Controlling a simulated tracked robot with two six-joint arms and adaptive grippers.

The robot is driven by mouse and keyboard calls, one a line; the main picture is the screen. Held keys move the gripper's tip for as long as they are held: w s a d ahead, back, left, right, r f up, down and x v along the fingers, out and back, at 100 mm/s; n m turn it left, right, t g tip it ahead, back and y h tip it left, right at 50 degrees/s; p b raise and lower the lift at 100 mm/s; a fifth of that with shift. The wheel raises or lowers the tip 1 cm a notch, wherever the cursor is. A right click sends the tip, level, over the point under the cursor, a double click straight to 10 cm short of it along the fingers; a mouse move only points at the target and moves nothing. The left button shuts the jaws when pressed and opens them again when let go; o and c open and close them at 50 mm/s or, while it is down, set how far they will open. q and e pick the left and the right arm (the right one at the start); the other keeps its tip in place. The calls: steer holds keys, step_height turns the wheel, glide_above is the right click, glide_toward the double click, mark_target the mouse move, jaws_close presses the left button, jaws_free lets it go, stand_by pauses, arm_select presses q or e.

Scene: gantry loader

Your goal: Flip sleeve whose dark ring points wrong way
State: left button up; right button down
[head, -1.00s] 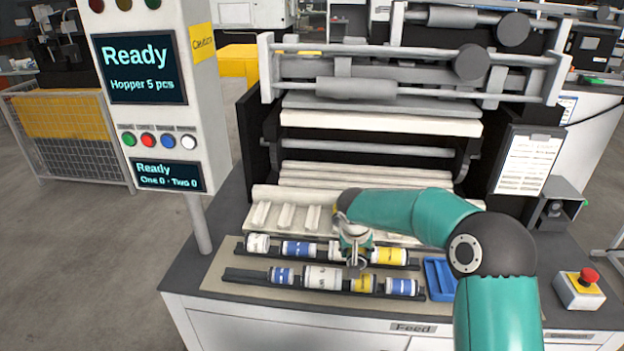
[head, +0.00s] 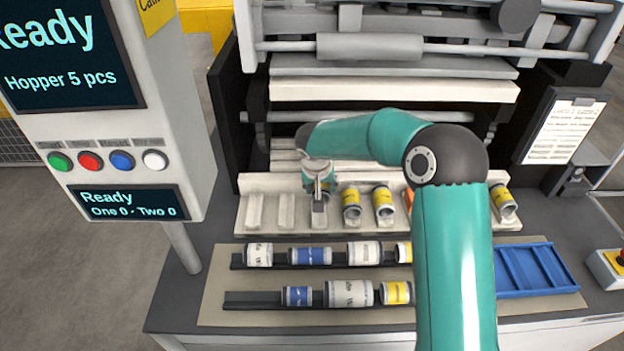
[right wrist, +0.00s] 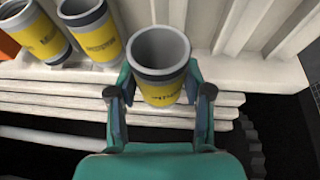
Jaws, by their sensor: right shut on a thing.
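My right gripper (head: 318,187) is over the cream slotted tray (head: 285,226). In the right wrist view it is shut on a yellow sleeve (right wrist: 162,90) with grey ends. A dark ring circles this sleeve just below its open grey end, which faces up in that picture. In the head view the gripper mostly hides this sleeve. To its right in the tray lie a yellow sleeve (head: 351,203), another yellow sleeve (head: 383,202), a partly hidden orange sleeve (head: 408,199) and a far-right yellow sleeve (head: 502,204). Their dark rings are hard to make out. My left gripper is not in view.
A back rail (head: 280,267) and a front rail (head: 250,303) hold white, blue and yellow sleeves. A blue tray (head: 538,270) is at right. The display post (head: 180,250) stands at left. Rollers rise behind the slotted tray. My right arm hides part of the rails.

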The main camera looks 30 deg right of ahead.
steer(key=shift+w+a+f+b, duration=0.15)
steer(key=shift+f+b, duration=0.75)
steer(key=shift+f, duration=0.95)
steer(key=shift+a+f+b, duration=0.1)
steer(key=shift+f+b, duration=0.2)
steer(key=shift+f, duration=0.4)
steer(key=shift+c, duration=2)
jaws_free()
steer(key=shift+s, duration=0.2)
